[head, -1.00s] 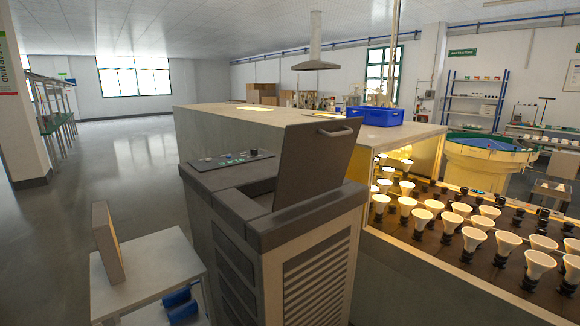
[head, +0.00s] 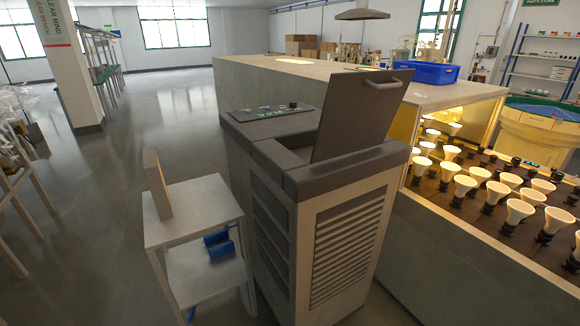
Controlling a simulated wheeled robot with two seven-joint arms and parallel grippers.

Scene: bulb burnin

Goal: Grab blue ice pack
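Blue items (head: 218,245), likely the blue ice packs, lie on the lower shelf of a small light-coloured stand (head: 185,228) at the lower left of centre. They look like two rounded blue pieces close together, partly shaded by the stand's top. A bit of blue also shows at the bottom edge by the stand's leg. Neither of my grippers is in the head view.
A grey cabinet (head: 268,205) with a raised lid (head: 360,115) stands directly right of the stand. A tan upright board (head: 157,184) stands on the stand's top. Bulb racks are at the right. Open floor (head: 95,240) lies to the left.

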